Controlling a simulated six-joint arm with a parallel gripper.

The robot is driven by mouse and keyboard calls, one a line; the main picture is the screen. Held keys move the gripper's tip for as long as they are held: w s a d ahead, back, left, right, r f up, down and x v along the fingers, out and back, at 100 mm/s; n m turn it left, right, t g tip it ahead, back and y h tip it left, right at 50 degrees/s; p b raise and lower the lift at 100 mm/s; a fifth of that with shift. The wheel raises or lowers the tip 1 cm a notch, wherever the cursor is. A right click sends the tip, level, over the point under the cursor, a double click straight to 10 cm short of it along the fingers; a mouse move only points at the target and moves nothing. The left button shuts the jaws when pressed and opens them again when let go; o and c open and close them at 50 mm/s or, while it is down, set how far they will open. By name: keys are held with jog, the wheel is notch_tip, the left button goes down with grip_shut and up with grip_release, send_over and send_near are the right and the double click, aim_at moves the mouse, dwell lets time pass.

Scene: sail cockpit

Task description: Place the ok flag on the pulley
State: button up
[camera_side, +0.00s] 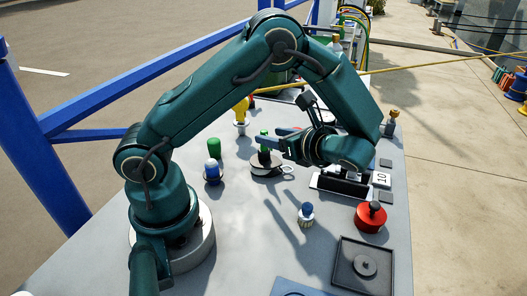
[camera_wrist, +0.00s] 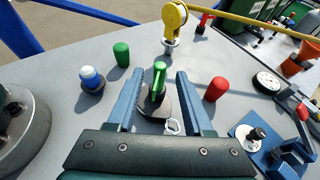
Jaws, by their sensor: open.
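The green ok flag (camera_wrist: 159,74) stands upright on the pulley (camera_wrist: 156,112) in the wrist view, with a lighter green stripe on top. The pulley is a dark rounded block with a pale metal ring at its near end. In the side view the flag (camera_side: 264,146) shows above the pulley (camera_side: 266,170), near the middle of the table. My gripper (camera_wrist: 159,76) is open, its blue-grey fingers on either side of the flag with gaps showing. The side view also shows my gripper (camera_side: 268,136) beside the flag's upper part; the exact contact is not clear.
A green peg (camera_wrist: 121,54) and a blue-and-white knob (camera_wrist: 91,79) stand left of the pulley. A red peg (camera_wrist: 215,89) stands close to the right finger. A yellow wheel on a post (camera_wrist: 174,17) stands behind.

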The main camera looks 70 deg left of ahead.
jog(key=s+d+r+n+t+h, duration=0.3)
jog(key=d+n+h, duration=0.3)
jog(key=n, duration=0.2)
jog(key=s+d+r+n+t+h, duration=0.4)
jog(key=s+d+n+h, duration=0.1)
jog(key=d+n+h, duration=0.1)
jog(key=shift+s+d+r+n+t+h, duration=0.25)
jog(key=shift+n+h, duration=0.35)
jog(key=shift+n, duration=0.5)
